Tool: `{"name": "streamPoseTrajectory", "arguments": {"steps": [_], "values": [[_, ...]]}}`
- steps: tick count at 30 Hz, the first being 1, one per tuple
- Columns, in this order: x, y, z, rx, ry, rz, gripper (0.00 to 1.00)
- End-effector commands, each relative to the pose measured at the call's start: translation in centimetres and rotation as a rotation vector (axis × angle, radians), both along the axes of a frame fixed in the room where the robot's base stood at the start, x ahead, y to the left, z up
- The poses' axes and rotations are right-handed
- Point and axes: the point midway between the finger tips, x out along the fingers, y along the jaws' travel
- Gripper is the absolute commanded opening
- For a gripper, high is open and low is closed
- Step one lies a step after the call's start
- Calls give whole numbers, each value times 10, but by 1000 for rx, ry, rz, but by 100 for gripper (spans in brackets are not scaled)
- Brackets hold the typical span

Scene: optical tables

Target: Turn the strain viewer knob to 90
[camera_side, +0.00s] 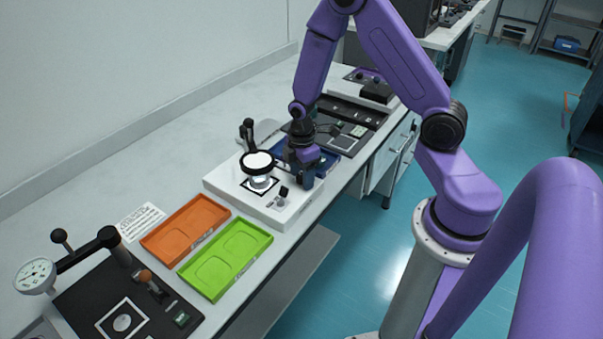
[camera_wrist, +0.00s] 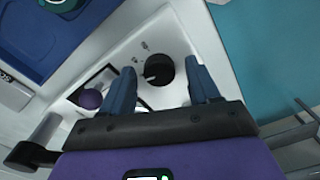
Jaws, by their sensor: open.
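The strain viewer is a white box (camera_side: 235,187) on the bench in the side view, with a round lit disc (camera_side: 257,162) on top. Its black round knob (camera_wrist: 158,68) has a pale pointer mark and shows in the wrist view on the white top (camera_wrist: 120,45), beside small printed symbols. My gripper (camera_wrist: 162,76) is open, with one finger on either side of the knob in the picture. I cannot tell whether the fingertips touch it or how far above it they are. In the side view my gripper (camera_side: 305,180) is low over the box's right end and seems to hide the knob.
An orange tray (camera_side: 158,240) and a green tray (camera_side: 193,277) lie nearer on the bench. A blue tray (camera_wrist: 22,62) is just beyond the box. A dark gauge stand (camera_side: 75,295) is at the near left. The round disc and its post stand close to my gripper.

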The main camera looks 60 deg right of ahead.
Motion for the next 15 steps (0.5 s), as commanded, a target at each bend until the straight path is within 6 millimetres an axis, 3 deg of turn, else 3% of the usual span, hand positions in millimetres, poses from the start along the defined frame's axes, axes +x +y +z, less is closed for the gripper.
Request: {"name": "streamPoseTrajectory", "arguments": {"steps": [5,10,15], "values": [[0,0,0,0,0,0,58],[0,0,0,0,0,0,4],[0,0,0,0,0,-3,5]]}}
